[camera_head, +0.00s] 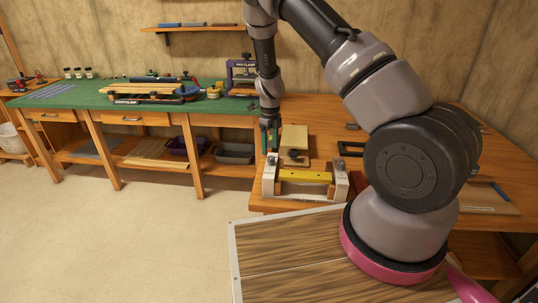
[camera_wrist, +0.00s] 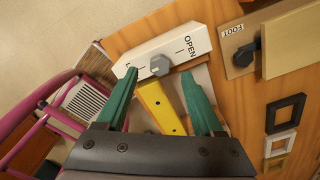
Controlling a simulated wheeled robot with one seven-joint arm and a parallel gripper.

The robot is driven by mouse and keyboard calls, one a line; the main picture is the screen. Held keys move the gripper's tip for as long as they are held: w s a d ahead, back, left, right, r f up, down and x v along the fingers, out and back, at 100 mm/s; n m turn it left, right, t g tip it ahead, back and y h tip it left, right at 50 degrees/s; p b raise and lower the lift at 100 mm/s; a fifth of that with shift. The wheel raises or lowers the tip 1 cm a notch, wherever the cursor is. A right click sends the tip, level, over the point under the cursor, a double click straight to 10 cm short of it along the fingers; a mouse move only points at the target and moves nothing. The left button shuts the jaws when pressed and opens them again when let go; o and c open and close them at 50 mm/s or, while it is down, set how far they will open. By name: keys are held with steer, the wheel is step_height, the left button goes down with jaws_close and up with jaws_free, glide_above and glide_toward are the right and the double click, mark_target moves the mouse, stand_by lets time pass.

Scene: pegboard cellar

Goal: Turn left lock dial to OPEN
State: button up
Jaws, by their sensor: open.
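The left lock (camera_head: 269,176) is a white block at the left end of a yellow bar (camera_head: 305,177) on the wooden bench. In the wrist view the lock (camera_wrist: 200,45) carries the word OPEN and a second label, mostly hidden by a finger. Its grey faceted dial (camera_wrist: 160,65) sits between two short marks; which one it points at is unclear. My gripper (camera_head: 270,145) hangs over the left lock. In the wrist view my gripper's green fingers (camera_wrist: 158,75) are open, one tip either side of the dial, with no clear contact.
A similar white block (camera_head: 341,182) stands at the bar's right end. A tan board (camera_head: 294,142) stands behind the bar; a plate marked FOOT with a dark knob (camera_wrist: 250,50) shows in the wrist view. Square frames (camera_wrist: 284,113) lie nearby. A green-topped bench (camera_head: 75,97) stands left.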

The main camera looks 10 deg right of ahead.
mark_target(270, 157)
steer(key=shift+f, duration=2.2)
jaws_close()
